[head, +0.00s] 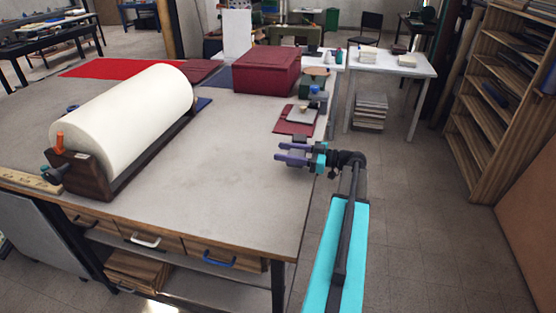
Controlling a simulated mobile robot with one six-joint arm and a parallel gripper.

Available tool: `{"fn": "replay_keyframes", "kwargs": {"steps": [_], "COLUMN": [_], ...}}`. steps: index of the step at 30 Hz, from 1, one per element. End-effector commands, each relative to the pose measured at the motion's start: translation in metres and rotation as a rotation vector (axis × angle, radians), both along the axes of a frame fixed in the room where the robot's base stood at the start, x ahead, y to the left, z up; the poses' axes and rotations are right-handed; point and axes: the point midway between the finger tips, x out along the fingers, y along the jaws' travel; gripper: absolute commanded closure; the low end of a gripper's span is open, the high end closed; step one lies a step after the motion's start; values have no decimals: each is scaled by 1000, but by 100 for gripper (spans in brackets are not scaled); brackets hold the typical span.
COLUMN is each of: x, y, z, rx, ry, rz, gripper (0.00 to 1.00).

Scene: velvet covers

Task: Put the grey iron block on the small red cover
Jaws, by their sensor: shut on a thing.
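My gripper (280,151), with purple fingers, reaches leftward over the right edge of the grey table. It is shut on a small dark grey block (298,139), which shows just above the upper finger; the fingers hide the rest of it. Whether the block touches the table I cannot tell. A small dark red cover (284,127) lies flat on the table just beyond the gripper, near the right edge. A flat light grey piece (299,116) lies on that cover. The gripper and block are on the near side of the cover.
A large cream roll (125,118) in a dark wooden stand fills the table's left. A dark red box (266,72) stands behind the cover, with small objects (315,92) beside it. A bright red cloth (115,68) lies at the far left. The table's front middle (215,185) is clear.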

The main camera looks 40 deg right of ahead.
Motion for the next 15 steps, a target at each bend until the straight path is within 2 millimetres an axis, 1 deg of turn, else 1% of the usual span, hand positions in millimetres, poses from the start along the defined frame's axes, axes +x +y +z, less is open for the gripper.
{"fn": "replay_keyframes", "kwargs": {"steps": [1, 8, 9, 14, 15], "x": [2, 21, 20, 19, 19], "y": [3, 19, 16, 16, 16], "z": [3, 2, -4, -16, -23], "rx": [1, 1, 2, 2, 2], "ry": [-4, -3, -3, -3, -3], "rz": [2, 3, 1, 1, 1], "gripper": [100, 100, 100, 100, 100]}}
